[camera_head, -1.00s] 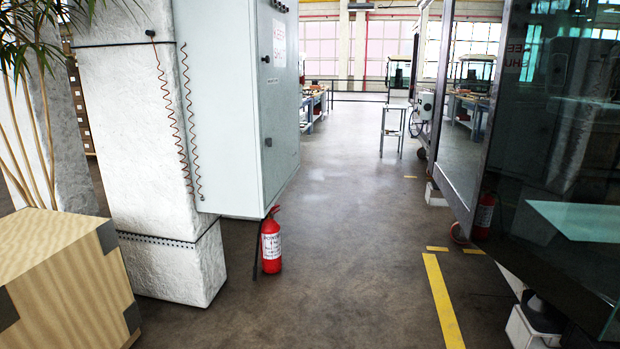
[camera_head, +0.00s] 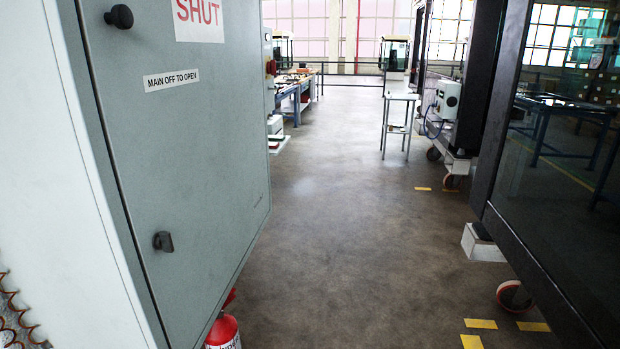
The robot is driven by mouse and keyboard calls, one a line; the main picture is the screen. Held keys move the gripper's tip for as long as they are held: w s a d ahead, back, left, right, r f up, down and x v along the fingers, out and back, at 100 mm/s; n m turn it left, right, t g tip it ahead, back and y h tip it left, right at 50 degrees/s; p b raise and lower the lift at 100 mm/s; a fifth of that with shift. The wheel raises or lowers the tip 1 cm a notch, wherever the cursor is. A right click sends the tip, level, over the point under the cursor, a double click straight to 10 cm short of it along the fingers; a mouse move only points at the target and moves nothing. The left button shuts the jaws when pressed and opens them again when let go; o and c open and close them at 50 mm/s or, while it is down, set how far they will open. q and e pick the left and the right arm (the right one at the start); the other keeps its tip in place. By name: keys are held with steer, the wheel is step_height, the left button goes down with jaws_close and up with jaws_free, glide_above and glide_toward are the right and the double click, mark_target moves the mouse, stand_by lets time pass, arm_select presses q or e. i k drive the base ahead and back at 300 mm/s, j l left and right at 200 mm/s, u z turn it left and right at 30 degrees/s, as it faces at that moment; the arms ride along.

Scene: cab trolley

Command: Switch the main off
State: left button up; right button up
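A tall grey cabinet (camera_head: 185,200) stands close at the left, its door shut. A label (camera_head: 171,79) on the door reads "MAIN OFF TO OPEN". Above it is a white sign (camera_head: 199,18) with red letters, "SHUT" showing. A black round knob (camera_head: 119,16) is near the door's top left, and a small dark handle (camera_head: 163,241) is lower down. A red part (camera_head: 270,67) shows at the cabinet's far right edge; I cannot tell if it is the main switch. Neither of my grippers is in view.
A red fire extinguisher (camera_head: 223,332) stands at the cabinet's foot. A dark glass-sided machine (camera_head: 570,185) on castors lines the right. A small white table (camera_head: 399,108) and a blue workbench (camera_head: 297,90) stand farther back. The grey floor (camera_head: 350,230) between is clear.

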mark_target(271, 66)
steer(key=i, duration=2.1)
